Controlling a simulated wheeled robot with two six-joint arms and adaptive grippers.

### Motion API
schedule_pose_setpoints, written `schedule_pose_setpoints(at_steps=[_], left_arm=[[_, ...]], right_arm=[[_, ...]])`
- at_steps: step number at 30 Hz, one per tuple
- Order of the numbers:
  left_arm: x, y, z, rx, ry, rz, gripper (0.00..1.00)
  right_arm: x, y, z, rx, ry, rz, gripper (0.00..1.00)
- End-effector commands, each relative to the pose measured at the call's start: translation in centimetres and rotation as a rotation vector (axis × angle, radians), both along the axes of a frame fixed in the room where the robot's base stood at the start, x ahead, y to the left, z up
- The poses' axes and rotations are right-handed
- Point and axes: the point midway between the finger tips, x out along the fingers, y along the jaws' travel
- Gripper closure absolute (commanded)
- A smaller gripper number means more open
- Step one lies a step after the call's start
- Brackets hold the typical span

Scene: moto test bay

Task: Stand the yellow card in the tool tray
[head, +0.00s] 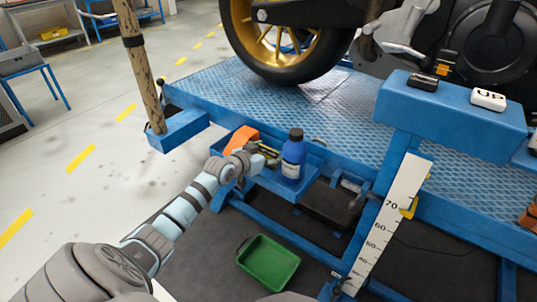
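The blue tool tray (283,191) is fixed along the near side of the blue lift platform. A blue bottle with a dark cap (293,158) stands upright in it, and an orange object (241,139) sits at its left end. My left gripper (268,156) is over the tray, between the orange object and the bottle. Its fingers are small and dark here, and I cannot tell whether they are open or shut. A small yellowish patch shows at the fingers; I cannot tell if it is the yellow card. My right gripper is out of view.
A motorcycle wheel (287,40) stands on the platform (330,106). A patterned post (142,70) rises at the left. A white ruler (387,222) with a yellow piece (409,208) behind it is at the right. A green tray (268,262) lies below on the dark floor.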

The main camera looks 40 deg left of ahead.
Motion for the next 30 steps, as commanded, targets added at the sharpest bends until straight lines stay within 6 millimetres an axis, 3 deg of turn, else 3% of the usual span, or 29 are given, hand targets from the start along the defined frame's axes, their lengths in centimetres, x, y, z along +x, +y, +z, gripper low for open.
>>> schedule_pose_setpoints(at_steps=[10, 13, 17, 24, 30], left_arm=[[0.0, 0.0, 0.3, 0.001, 0.000, 0.000, 0.27], [-0.9, 0.0, 0.8, 0.002, 0.001, 0.000, 0.27], [-3.2, -0.1, 2.0, 0.004, 0.002, -0.003, 0.27], [-8.7, -0.3, 4.5, 0.003, 0.005, -0.006, 0.27], [-10.9, -0.3, 5.1, 0.001, 0.001, -0.002, 0.27]], right_arm=[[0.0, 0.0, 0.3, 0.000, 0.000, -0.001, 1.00], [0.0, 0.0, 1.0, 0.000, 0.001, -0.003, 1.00], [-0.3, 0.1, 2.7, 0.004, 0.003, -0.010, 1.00], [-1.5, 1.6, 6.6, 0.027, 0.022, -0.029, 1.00], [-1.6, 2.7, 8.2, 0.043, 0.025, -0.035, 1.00]])
